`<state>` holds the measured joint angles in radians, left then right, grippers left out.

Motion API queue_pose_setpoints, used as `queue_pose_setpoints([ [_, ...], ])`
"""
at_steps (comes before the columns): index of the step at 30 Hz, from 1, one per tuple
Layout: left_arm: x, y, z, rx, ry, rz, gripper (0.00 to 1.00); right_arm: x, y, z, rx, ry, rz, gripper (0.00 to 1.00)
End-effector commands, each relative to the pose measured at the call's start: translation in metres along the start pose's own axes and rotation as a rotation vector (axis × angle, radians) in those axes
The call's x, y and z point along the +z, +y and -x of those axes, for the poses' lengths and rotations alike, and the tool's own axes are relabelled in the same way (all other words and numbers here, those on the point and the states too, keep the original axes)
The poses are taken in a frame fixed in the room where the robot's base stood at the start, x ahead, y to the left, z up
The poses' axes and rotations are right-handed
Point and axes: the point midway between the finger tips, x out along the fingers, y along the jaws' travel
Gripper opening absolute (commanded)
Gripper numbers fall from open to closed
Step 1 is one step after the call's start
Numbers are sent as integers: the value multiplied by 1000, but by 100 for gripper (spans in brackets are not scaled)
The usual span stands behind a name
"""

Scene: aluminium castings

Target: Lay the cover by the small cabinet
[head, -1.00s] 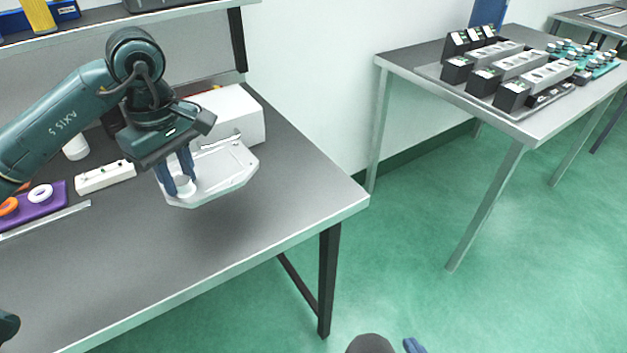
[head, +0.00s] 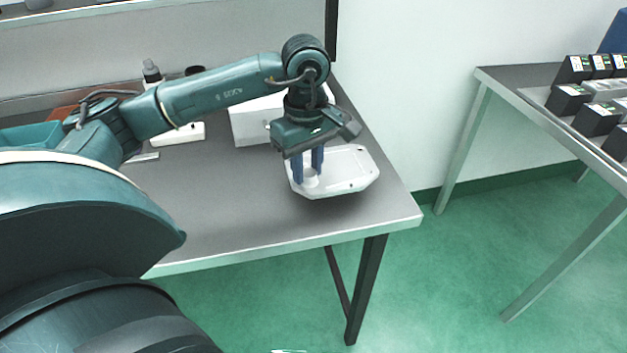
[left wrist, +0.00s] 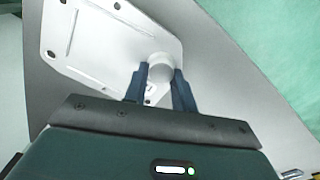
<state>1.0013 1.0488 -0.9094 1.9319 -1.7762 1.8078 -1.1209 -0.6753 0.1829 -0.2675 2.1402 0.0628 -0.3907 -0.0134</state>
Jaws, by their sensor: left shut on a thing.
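The cover (head: 345,172) is a pale grey, shallow cast plate with angled corners and a round boss. My left gripper (head: 309,172) is shut on this boss from above, near the cover's left end. In the left wrist view, the fingers (left wrist: 161,78) stand on both sides of the boss, and the cover (left wrist: 105,45) reaches up and left. The cover is level over the right part of the grey table; I cannot tell whether it touches. A white box (head: 250,125), seemingly the small cabinet, stands behind and left of it, partly hidden by my arm. My right gripper is out of view.
The grey table (head: 225,215) is clear in front of the cover, and its right corner is close. A white strip-like block (head: 180,135) and a small bottle (head: 151,72) are further left. A second table (head: 515,78) with black boxes stands apart at right.

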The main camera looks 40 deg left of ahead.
Motion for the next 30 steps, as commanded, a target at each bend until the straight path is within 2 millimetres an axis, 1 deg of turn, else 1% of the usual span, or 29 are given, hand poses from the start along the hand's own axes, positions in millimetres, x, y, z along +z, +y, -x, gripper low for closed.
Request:
queue_pose_setpoints([
  [5, 0, 0, -13, 1, 0, 0, 0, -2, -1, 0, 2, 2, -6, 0],
  [9, 0, 0, -33, -1, 0, 0, 0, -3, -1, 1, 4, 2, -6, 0],
  [12, 0, 0, -43, 2, 1, -1, 0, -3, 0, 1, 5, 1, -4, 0],
  [19, 0, 1, -43, 4, 1, -1, 0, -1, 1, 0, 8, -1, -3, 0],
  [23, 0, 1, -48, 4, 1, -1, 0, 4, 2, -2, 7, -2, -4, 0],
  [24, 0, 0, -47, 2, 1, -1, 29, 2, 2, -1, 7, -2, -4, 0],
  [30, 0, 0, -47, 1, 1, -1, 46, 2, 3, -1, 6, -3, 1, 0],
])
